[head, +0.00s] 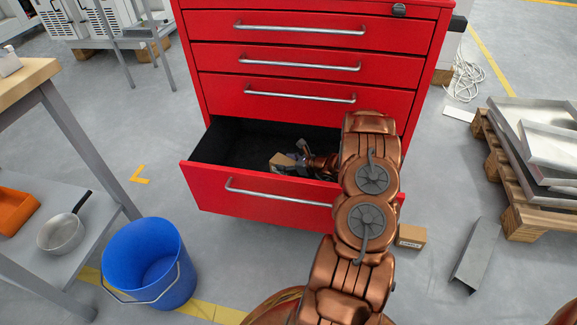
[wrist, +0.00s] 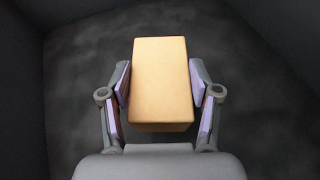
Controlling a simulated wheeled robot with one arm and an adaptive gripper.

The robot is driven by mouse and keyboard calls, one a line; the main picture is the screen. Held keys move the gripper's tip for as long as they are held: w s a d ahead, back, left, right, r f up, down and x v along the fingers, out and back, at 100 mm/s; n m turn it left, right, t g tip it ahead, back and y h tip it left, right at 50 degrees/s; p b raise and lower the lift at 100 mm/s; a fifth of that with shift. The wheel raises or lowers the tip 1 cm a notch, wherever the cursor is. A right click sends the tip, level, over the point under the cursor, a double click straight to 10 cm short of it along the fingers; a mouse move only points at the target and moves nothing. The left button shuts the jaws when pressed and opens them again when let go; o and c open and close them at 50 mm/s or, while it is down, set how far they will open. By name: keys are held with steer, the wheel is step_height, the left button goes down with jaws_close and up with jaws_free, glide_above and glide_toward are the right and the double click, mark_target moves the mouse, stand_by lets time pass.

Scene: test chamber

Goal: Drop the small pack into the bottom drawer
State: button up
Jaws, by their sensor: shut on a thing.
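The small pack (wrist: 160,82) is a tan, box-shaped thing. In the wrist view it sits between the two fingers of my gripper (wrist: 160,90), which is shut on its sides. The bottom drawer (head: 215,186) of the red cabinet is pulled open, with a dark, bare floor. In the head view my gripper (head: 290,162) is inside the drawer's opening, and the pack (head: 282,161) shows small at its fingertips. The dark drawer floor (wrist: 75,70) lies behind the pack in the wrist view. I cannot tell whether the pack touches it.
The upper drawers (head: 300,65) are shut. A blue bucket (head: 150,262) stands at the left front, by a grey table (head: 75,235) with a pan (head: 62,232). A small brown box (head: 411,236) and a metal channel (head: 474,254) lie on the floor at right, near a pallet (head: 520,200).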

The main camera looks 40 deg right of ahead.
steer(key=shift+f, duration=0.55)
steer(key=o, duration=1.4)
steer(key=shift+r, duration=0.15)
steer(key=shift+r, duration=0.45)
steer(key=shift+p+v, duration=1.2)
steer(key=shift+v, duration=2.55)
